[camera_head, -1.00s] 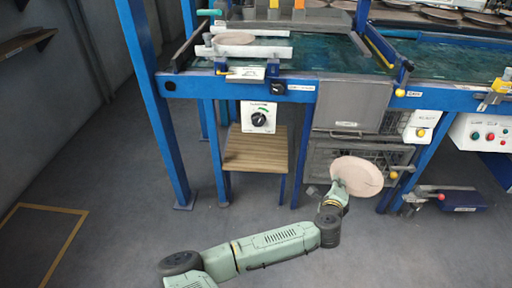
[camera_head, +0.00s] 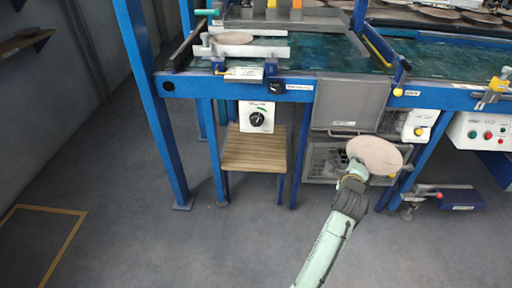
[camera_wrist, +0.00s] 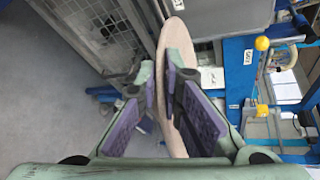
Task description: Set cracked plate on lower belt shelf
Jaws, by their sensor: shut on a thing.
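A pale pinkish-brown round plate (camera_head: 376,155) is held up in front of the machine's lower right part. No crack can be made out on it. My gripper (camera_head: 354,172) is shut on its lower left edge; in the wrist view the purple-padded fingers (camera_wrist: 168,88) sit on either side of the plate (camera_wrist: 176,28), seen nearly edge-on. A slatted wooden shelf (camera_head: 254,152) sits low between blue legs under the belt, left of my gripper, and looks empty. Another similar plate (camera_head: 232,38) rests on a white holder above the belt.
The green belt (camera_head: 330,52) runs along the blue frame. A grey panel (camera_head: 348,103) and wire basket (camera_head: 325,160) stand behind the held plate. A dial box (camera_head: 257,117) hangs above the shelf's back. A blue pedal unit (camera_head: 440,200) is at right. Open floor lies left and in front.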

